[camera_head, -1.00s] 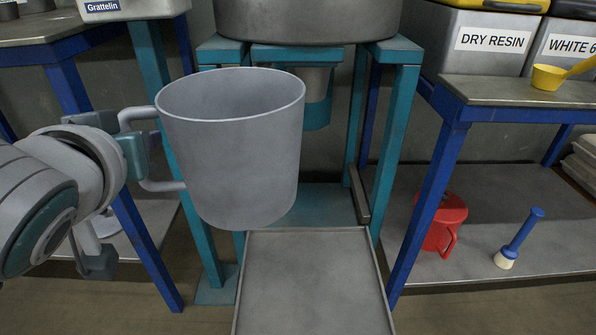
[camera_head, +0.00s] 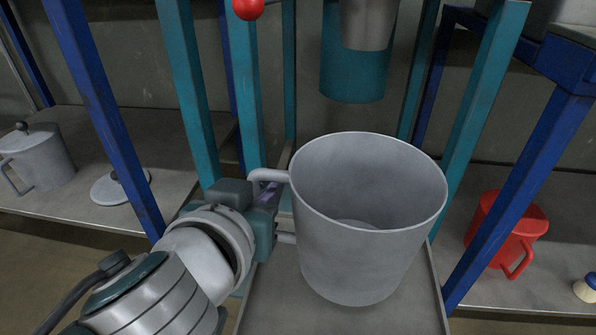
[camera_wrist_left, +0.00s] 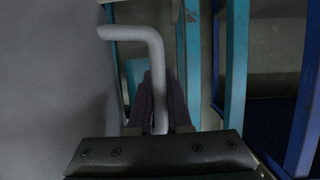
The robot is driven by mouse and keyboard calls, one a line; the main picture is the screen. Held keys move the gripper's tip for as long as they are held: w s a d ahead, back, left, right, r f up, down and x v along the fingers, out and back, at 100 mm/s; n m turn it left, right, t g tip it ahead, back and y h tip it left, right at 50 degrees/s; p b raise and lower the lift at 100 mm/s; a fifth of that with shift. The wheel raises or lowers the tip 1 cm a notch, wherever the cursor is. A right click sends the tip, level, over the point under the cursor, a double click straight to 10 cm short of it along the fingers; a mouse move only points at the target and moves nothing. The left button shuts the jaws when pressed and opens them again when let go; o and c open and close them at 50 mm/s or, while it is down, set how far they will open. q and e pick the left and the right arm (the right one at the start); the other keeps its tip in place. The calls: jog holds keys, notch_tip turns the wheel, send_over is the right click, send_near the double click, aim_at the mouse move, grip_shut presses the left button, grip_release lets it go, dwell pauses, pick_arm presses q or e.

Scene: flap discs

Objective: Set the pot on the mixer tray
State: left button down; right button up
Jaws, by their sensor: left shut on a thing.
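A large grey open-topped pot (camera_head: 360,235) stands upright over the grey mixer tray (camera_head: 425,318), below the mixer's outlet. I cannot tell whether its base touches the tray. My left gripper (camera_head: 268,205) comes in from the left and is shut on the pot's side handle. In the left wrist view, the bent handle (camera_wrist_left: 150,60) passes between the fingers (camera_wrist_left: 158,100), and the pot's wall (camera_wrist_left: 55,75) fills the left side. The pot hides much of the tray. My right gripper is not in view.
Teal mixer legs (camera_head: 190,90) stand left and right of the pot, and the outlet (camera_head: 368,22) hangs above and behind it. A red jug (camera_head: 505,230) sits on the right shelf. A lidded grey pot (camera_head: 38,158) and a loose lid (camera_head: 118,187) lie on the left shelf.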

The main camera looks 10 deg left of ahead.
pick_arm(q)
jog(key=shift+f+b, duration=1.95)
jog(key=shift+f, duration=1.25)
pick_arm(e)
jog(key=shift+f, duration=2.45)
pick_arm(q)
jog(key=shift+f, duration=0.2)
jog(key=c, duration=0.8)
grip_release()
jog(key=shift+c, duration=0.2)
jog(key=shift+s+r, duration=0.15)
jog(key=shift+r, duration=0.15)
jog(key=d+p+v, duration=0.1)
jog(key=p+v, duration=0.2)
jog(key=v, duration=0.9)
jog(key=s+a+n+g+y, duration=0.2)
jog(key=a+g+y, duration=0.15)
jog(key=a, duration=0.65)
jog(key=s+m+g+h, duration=0.3)
jog(key=s+g, duration=0.3)
jog(key=s, duration=0.5)
jog(key=shift+s+d+f+m+g, duration=0.15)
jog(key=shift+d+f+m+g, duration=0.2)
jog(key=shift+f, duration=0.1)
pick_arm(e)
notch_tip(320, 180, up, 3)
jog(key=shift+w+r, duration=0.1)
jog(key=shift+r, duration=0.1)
